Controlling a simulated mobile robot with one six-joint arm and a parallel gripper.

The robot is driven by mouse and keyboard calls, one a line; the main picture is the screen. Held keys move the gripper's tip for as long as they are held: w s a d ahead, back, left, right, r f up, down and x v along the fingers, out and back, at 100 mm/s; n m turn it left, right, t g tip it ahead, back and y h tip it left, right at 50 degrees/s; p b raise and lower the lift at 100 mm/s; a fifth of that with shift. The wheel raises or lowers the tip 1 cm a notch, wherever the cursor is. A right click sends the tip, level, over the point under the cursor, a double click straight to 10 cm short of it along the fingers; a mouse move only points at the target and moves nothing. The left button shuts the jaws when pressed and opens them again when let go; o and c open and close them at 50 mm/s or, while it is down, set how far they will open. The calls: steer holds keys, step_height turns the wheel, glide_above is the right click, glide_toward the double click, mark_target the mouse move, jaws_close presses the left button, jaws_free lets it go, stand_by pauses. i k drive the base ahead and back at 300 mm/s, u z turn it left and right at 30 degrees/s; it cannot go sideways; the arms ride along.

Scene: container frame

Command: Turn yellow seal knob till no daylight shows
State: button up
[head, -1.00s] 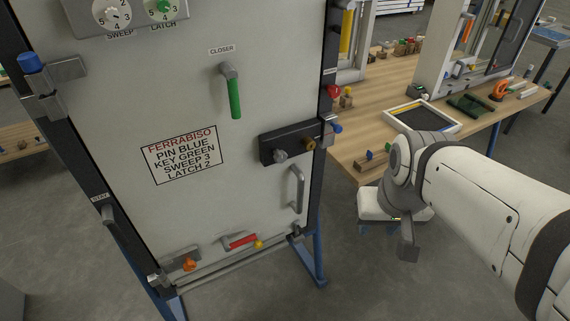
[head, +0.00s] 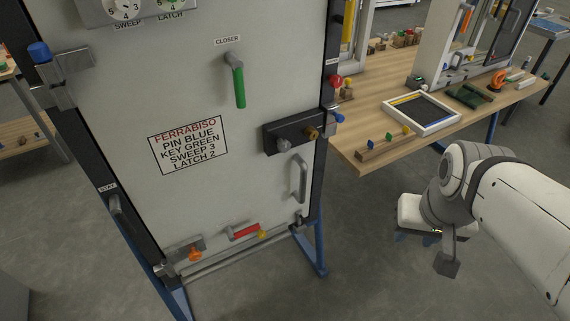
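The yellow knob (head: 262,234) is small and sits low on the light grey door panel (head: 190,200), at the right end of a grey bracket with a red bar (head: 243,232). A grey sill bar (head: 235,256) runs below the panel's bottom edge. A grey strip shows between panel and sill, but I cannot tell whether daylight passes there. My gripper (head: 447,264) hangs to the right of the door frame, well apart from the knob, over the floor.
The door carries a green-handled closer lever (head: 238,85), a dark lock block (head: 290,137), a grey pull handle (head: 299,178) and an orange knob (head: 194,255). Blue frame legs (head: 308,250) reach the floor.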

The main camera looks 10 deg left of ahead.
mark_target(261, 233)
steer(key=z, duration=0.05)
steer(key=k, duration=0.75)
steer(key=u, duration=0.85)
steer(key=i, duration=1.05)
steer(key=u, duration=0.15)
steer(key=k, duration=0.55)
steer(key=z, duration=2.05)
steer(key=k, duration=0.15)
steer(key=u, duration=0.85)
